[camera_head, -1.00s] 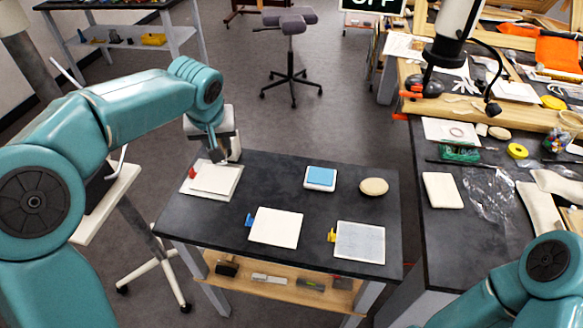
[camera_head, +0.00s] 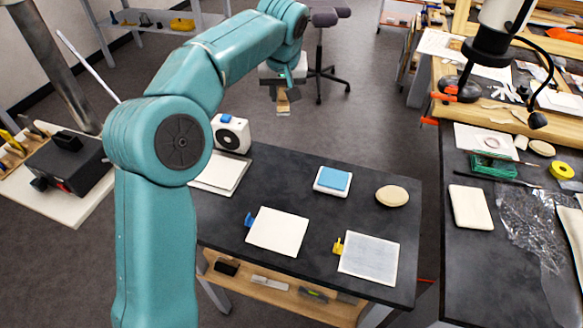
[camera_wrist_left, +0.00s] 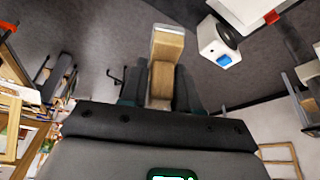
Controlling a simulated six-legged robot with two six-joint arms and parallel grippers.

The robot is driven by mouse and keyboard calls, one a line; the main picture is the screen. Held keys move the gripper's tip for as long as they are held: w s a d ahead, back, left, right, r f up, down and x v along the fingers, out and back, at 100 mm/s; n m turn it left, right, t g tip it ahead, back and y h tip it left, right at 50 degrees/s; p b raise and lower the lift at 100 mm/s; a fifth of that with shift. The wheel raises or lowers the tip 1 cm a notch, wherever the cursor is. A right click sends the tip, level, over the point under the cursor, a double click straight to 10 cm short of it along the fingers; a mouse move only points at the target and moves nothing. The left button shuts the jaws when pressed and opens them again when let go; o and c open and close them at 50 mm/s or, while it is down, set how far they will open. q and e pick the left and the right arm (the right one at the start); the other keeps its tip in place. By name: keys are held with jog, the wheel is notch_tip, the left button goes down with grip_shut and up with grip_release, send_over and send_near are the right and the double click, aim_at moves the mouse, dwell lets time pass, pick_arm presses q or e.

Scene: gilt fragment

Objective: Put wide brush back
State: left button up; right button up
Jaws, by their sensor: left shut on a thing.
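My left gripper (camera_head: 284,84) is shut on the wide brush (camera_head: 283,103) and holds it in the air beyond the back edge of the dark table (camera_head: 300,185). The brush has a pale wooden handle and a lighter wide end, which points down in the head view. In the left wrist view the brush (camera_wrist_left: 165,48) sticks out straight between the two dark fingers (camera_wrist_left: 160,88). The fingers hide part of its handle. My right gripper is out of view.
A white box with a round dark front (camera_head: 231,134) stands at the table's back left. At left, a white stand (camera_head: 62,213) bears a black device (camera_head: 68,163) and a tool rack (camera_head: 18,150).

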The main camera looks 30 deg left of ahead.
pick_arm(q)
jog(key=f, duration=1.3)
jog(key=f+b, duration=0.1)
jog(key=f, duration=0.6)
jog(key=shift+s+a+f, duration=0.15)
jog(key=shift+a+f, duration=0.1)
jog(key=shift+a, duration=0.15)
jog(key=shift+f+b, duration=0.1)
jog(key=shift+b, duration=0.3)
jog(key=o, duration=0.9)
